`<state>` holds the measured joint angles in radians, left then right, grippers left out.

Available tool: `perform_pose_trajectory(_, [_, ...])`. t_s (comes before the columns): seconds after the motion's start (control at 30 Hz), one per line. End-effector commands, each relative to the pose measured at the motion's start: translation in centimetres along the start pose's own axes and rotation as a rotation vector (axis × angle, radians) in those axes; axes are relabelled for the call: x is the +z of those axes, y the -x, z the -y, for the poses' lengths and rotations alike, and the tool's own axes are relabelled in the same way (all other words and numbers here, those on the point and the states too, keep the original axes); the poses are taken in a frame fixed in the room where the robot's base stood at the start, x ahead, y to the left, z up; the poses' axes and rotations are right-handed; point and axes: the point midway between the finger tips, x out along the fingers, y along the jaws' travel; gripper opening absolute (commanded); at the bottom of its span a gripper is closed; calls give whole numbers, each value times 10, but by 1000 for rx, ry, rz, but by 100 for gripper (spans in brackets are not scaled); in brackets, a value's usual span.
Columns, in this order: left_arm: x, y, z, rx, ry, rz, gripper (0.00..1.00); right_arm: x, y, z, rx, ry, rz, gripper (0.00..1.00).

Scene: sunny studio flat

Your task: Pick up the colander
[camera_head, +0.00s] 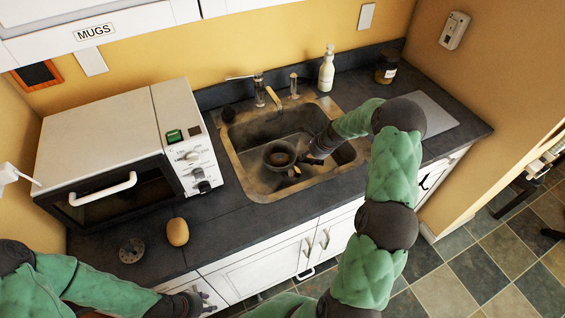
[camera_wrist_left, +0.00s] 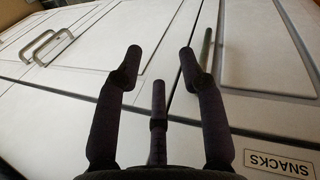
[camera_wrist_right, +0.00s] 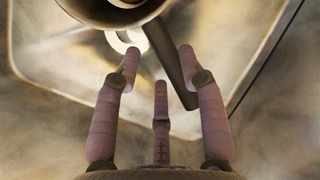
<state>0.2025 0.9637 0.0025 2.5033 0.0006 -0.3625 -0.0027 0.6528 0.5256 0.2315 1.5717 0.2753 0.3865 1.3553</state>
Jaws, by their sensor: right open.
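The colander (camera_head: 279,155) is a dark round bowl with a brownish inside, sitting in the sink (camera_head: 243,175). In the right wrist view its bowl (camera_wrist_right: 112,10) is cut off at the top edge, and a dark straight handle (camera_wrist_right: 172,62) runs down from it. No holes can be made out. My right gripper (camera_head: 314,153) is over the sink, just right of the bowl. Its fingers (camera_wrist_right: 158,68) are apart, with the handle showing between them beside the right fingertip; contact cannot be told. My left gripper (camera_head: 205,302) is open and empty in front of the lower cabinet doors.
A faucet (camera_head: 268,95) stands behind the sink, with a soap bottle (camera_head: 327,70) and a dark jar (camera_head: 387,68) further right. A white microwave (camera_head: 110,135) fills the left counter. A brown oval item (camera_head: 178,232) and a round dark disc (camera_head: 132,250) lie before it.

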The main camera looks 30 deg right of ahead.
Motion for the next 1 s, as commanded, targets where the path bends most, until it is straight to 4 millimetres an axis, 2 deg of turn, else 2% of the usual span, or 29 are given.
perform_pose_trajectory(0.2, [0, -12, 4, 0, 0, 0, 40, -2, -33, -2, 3, 0, 0, 41])
perform_pose_trajectory(0.3, [-1, -14, 5, 0, 0, 0, 40, -2, -44, -1, 3, 0, 0, 41])
perform_pose_trajectory(0.63, [-1, -15, 5, 0, 0, 0, 40, -1, -49, -1, 1, -1, -1, 41])
perform_pose_trajectory(0.67, [-1, -15, 5, 0, 0, 0, 40, -1, -49, -1, 2, -1, -1, 38])
perform_pose_trajectory(0.8, [-1, -15, 5, 0, 0, 0, 40, -1, -49, -1, 2, -1, -1, 0])
perform_pose_trajectory(1.0, [-1, -15, 5, 0, 0, 0, 40, -1, -48, 1, -1, -1, 0, 0])
